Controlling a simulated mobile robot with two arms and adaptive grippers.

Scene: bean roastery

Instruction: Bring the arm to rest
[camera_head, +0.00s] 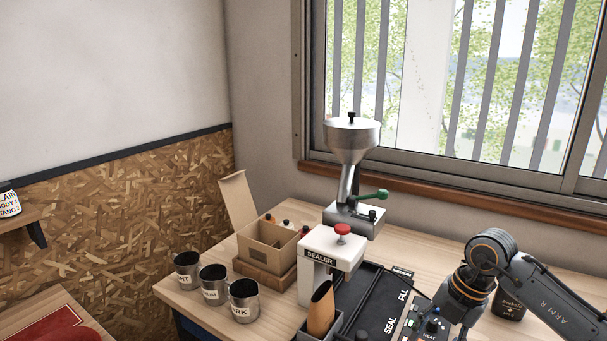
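My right arm, marked "ARM R" (558,300), comes in from the right. My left arm and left gripper are not in view.
On the wooden table (285,208) stand three labelled metal cups (213,286), an open cardboard box (268,242), a white sealer (330,257) with a red knob, a brown pouch (321,310) and a grinder (352,180). A dark container (508,305) is close behind my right arm.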

